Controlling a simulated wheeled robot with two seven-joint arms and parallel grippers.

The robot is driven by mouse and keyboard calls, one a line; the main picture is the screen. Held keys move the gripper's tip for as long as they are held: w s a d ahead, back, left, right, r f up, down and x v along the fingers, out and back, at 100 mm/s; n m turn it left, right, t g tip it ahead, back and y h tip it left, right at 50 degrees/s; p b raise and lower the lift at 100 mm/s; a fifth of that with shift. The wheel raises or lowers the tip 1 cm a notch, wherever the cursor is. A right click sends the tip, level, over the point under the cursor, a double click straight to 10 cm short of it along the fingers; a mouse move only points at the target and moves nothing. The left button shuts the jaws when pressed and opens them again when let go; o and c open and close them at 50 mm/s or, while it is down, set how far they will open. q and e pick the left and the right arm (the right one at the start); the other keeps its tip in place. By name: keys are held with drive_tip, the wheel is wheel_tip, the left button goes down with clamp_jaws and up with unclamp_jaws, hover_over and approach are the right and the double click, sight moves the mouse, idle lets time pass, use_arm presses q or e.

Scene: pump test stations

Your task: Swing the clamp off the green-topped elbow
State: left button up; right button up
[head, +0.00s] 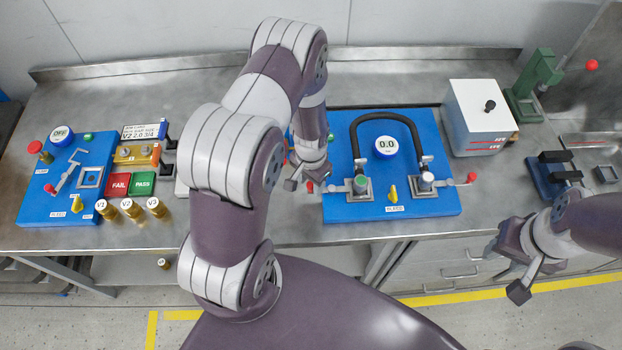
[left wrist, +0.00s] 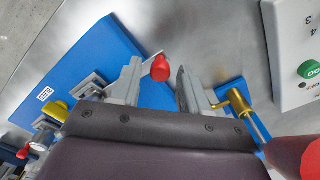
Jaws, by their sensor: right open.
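The green-topped elbow (head: 359,173) stands at the left of the blue board (head: 437,205), at one end of a black hose (head: 387,117). Its clamp (head: 346,188) is at its base, with a lever running left to a red knob (head: 310,187). My left gripper (head: 303,180) is at that knob. In the left wrist view the red knob (left wrist: 160,68) sits between the open fingers (left wrist: 158,75), with a gap visible on the right side. The elbow is hidden there. My right gripper (head: 506,270) is open and empty, off the bench's front right.
A white-topped elbow (head: 426,178) with a second red-knobbed clamp lever (head: 471,178) is at the board's right. A yellow handle (head: 393,195) stands between the elbows. A white box (head: 480,118) stands behind right. Another blue board (head: 40,205) is far left.

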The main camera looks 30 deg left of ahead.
use_arm(q)
clamp_jaws()
drive_tip(key=shift+w+a+f+m+b, duration=0.2)
drive_tip(key=shift+w+m+b, duration=0.25)
drive_tip(key=shift+m, duration=0.55)
drive_tip(key=m, duration=0.1)
drive_tip(key=w+m, duration=0.1)
drive_tip(key=shift+w+a+r+m+b, duration=0.1)
drive_tip(key=shift+a+r+m+b, duration=0.1)
drive_tip(key=shift+m+b, duration=0.15)
drive_tip(key=shift+o, duration=1.2)
unclamp_jaws()
wheel_tip(320, 180, up, 13)
drive_tip(key=b, duration=0.2)
